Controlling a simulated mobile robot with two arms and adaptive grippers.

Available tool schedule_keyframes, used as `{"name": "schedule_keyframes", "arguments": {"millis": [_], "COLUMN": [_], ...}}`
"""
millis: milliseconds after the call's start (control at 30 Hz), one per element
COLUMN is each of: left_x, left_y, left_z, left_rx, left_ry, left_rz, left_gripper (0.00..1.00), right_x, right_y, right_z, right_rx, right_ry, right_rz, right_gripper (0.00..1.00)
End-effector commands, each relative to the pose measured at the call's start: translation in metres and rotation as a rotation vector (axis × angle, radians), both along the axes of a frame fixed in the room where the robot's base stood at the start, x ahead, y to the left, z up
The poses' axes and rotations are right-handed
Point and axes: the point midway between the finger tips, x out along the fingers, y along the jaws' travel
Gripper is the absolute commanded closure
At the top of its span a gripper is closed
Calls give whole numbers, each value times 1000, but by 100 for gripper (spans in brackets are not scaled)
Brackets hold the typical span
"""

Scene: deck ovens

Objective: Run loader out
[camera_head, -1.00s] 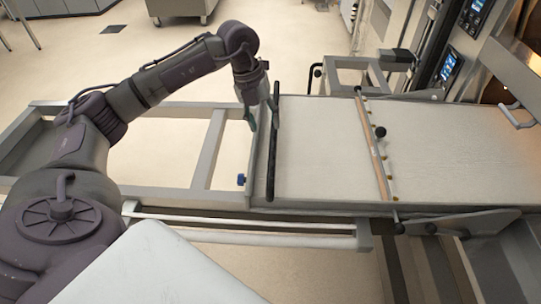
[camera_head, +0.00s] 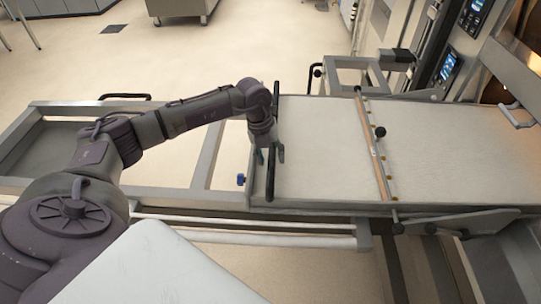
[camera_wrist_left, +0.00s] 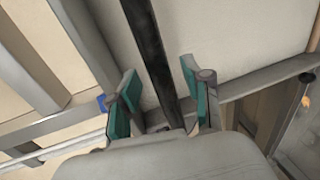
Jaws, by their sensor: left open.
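The loader (camera_head: 325,150) is a long pale, fabric-covered bed in a grey metal frame, reaching right toward the oven. A black handle bar (camera_head: 271,178) runs across its left end. My left gripper (camera_head: 267,155) is at this bar, near its middle. In the left wrist view the black bar (camera_wrist_left: 148,40) runs between the two teal-padded fingers (camera_wrist_left: 160,76), which are open with gaps on both sides. The arm hides part of the bar in the head view. My right gripper is out of view.
An open grey rail frame (camera_head: 208,160) extends left of the loader bed. A wooden crossbar (camera_head: 374,145) with a black knob lies over the bed. The oven front with lit displays (camera_head: 449,66) stands at right. Pale floor (camera_head: 230,50) beyond the frame is clear.

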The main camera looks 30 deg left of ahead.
Motion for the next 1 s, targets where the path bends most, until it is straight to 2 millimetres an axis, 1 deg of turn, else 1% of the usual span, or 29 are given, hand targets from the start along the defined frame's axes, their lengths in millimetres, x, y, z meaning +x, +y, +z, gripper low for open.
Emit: {"name": "schedule_keyframes", "arguments": {"millis": [233, 267, 500, 533, 567, 1000], "left_x": [0, 0, 0, 0, 0, 1], "left_y": [0, 0, 0, 0, 0, 1], "left_z": [-1, -1, -1, -1, -1, -1], "left_rx": [0, 0, -1, -1, -1, -1], "left_ry": [0, 0, 1, 1, 1, 1], "left_rz": [0, 0, 0, 0, 0, 1], "left_gripper": [51, 52, 92, 97, 100, 100], "right_x": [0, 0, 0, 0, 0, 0], "right_y": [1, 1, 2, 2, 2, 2], "right_z": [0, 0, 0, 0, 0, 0], "right_rx": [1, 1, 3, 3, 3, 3], "right_ry": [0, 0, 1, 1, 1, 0], "right_rz": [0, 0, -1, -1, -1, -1], "right_gripper": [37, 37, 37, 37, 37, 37]}}
